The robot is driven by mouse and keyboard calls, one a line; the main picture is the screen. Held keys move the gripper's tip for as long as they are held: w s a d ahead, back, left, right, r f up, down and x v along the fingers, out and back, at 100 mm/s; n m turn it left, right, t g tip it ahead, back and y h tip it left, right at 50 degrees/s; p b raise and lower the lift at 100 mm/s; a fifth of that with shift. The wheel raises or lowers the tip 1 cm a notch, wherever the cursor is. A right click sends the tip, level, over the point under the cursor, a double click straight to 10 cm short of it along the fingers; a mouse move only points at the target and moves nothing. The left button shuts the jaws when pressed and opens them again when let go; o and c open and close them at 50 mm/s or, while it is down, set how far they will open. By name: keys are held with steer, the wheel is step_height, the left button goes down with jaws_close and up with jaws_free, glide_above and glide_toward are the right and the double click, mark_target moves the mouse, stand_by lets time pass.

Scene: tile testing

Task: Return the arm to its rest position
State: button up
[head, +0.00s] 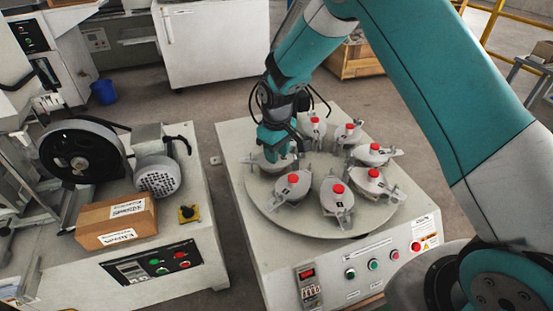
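My gripper (284,149) is at the end of the teal and grey arm, pointing down over the left rear part of the round turntable (318,228). It is just above or at a grey lidded jar (262,163) there, and partly hides it. I cannot tell whether it touches the jar. The fingers are too small and dark to show whether they are open or shut. Several similar jars with red knobs stand in a ring on the turntable, such as one at the front (338,188).
The turntable tops a machine with a control panel (370,265). On the left, another machine bears a dark wheel (82,165), a brown box (116,222) and a grey motor (158,177). A gap of bare floor separates the machines. A wooden crate (357,62) stands behind.

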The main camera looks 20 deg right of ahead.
stand_by(0.4)
steer(key=s+a+r+y, duration=0.2)
steer(key=s+r, duration=0.8)
steer(key=s+a+r+y, duration=0.1)
steer(key=s+a+r, duration=0.2)
steer(key=s+r, duration=0.7)
steer(key=s+r+n+y, duration=0.1)
steer(key=s+r, duration=0.2)
steer(key=s, duration=0.8)
step_height(320, 180, up, 26)
steer(key=p, duration=2.6)
